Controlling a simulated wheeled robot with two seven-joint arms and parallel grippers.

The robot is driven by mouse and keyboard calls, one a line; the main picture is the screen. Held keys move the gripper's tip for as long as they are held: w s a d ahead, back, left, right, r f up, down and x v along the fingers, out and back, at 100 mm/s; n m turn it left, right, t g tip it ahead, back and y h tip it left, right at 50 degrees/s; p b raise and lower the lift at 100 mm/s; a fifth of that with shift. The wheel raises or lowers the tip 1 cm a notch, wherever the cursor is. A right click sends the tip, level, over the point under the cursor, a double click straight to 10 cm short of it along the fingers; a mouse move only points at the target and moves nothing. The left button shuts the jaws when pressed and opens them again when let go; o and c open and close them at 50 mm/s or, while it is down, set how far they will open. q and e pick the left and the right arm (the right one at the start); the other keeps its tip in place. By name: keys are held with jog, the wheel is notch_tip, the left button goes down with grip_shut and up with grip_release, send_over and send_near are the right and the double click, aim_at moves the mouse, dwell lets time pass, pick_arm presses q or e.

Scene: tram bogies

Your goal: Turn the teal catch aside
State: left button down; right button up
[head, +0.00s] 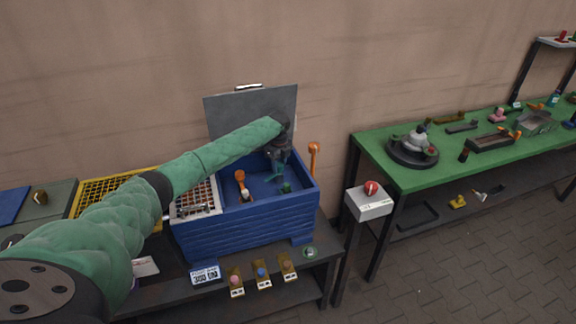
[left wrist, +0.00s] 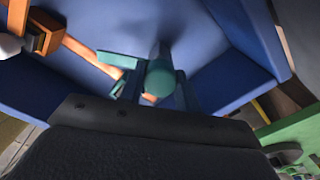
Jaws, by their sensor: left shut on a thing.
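The blue box (head: 243,228) stands with its grey lid (head: 231,112) raised behind it. My left gripper (head: 279,164) reaches down inside the right part of the box. It is shut on the teal catch, whose teal parts (head: 280,177) show just under the jaws. In the left wrist view the catch shows a round teal end (left wrist: 160,76) and a flat teal bar (left wrist: 118,59), just ahead of the dark gripper body. The jaws hide part of the catch, so its exact turn is hard to tell. My right gripper is not in view.
Inside the box an orange-topped part (head: 240,177) stands left of the gripper. An orange handle (head: 314,150) rises at the box's right edge. A grey box with a red button (head: 371,188) and a green table (head: 390,174) with several parts stand to the right.

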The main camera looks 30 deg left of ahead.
pick_arm(q)
jog(key=shift+r, duration=0.15)
jog(key=c, duration=1)
grip_release()
